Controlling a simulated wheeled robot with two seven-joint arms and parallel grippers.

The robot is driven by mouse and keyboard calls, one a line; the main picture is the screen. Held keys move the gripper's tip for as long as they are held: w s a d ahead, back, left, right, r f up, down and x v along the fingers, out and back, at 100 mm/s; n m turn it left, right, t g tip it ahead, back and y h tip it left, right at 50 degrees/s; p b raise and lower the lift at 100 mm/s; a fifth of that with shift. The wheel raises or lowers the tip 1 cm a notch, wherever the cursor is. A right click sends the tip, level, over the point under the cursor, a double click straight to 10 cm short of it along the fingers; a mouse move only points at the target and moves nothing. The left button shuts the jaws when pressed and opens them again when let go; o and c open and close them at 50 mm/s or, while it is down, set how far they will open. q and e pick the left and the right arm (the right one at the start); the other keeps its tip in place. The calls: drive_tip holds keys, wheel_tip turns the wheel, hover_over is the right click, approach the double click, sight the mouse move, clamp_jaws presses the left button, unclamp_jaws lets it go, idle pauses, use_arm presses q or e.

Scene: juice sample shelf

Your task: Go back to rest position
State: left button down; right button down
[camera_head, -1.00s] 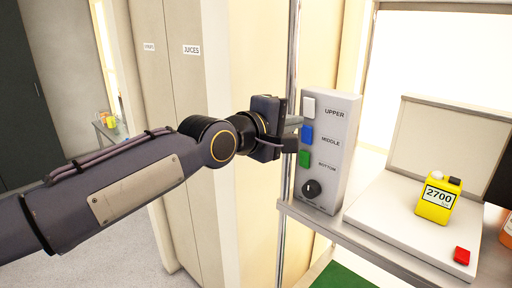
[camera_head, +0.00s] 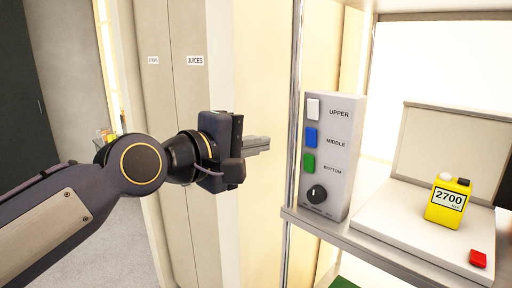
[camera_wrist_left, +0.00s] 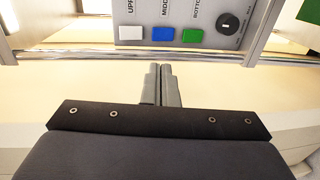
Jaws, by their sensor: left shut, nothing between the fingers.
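My left gripper (camera_head: 258,145) is in the middle of the head view, its arm coming in from the left. Its fingers are together with nothing between them. They point right, toward the grey control box (camera_head: 335,150), with a clear gap. In the left wrist view the closed fingers (camera_wrist_left: 161,85) point at the same box (camera_wrist_left: 185,12), below its white, blue and green buttons. The box carries UPPER, MIDDLE and BOTTOM labels and a black knob (camera_head: 317,194). My right gripper is not in view.
A chrome post (camera_head: 294,110) stands between gripper and box. The shelf (camera_head: 365,245) holds a white stand with a yellow 2700 container (camera_head: 448,202) and a red button (camera_head: 478,258). A cupboard (camera_head: 190,110) labelled JUICES is behind my arm. Open floor shows at lower left.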

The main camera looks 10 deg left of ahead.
use_arm(q)
drive_tip(key=s+a+f+m+g+y, duration=0.25)
drive_tip(key=s+a+f, duration=0.3)
drive_tip(key=f, duration=0.45)
drive_tip(key=s+a+f+m+g+y, duration=0.15)
drive_tip(key=s+a+f+m, duration=0.35)
drive_tip(key=f, duration=0.6)
drive_tip(key=s+a+f+m+g+y, duration=0.1)
drive_tip(key=s+a+f+g, duration=0.2)
drive_tip(key=s+f, duration=0.8)
wheel_tip(320, 180, down, 3)
drive_tip(key=shift+s+a+r+m+g+y, duration=0.1)
drive_tip(key=shift+s+a+m+g+y, duration=0.05)
drive_tip(key=shift+a+m+g+y, duration=0.2)
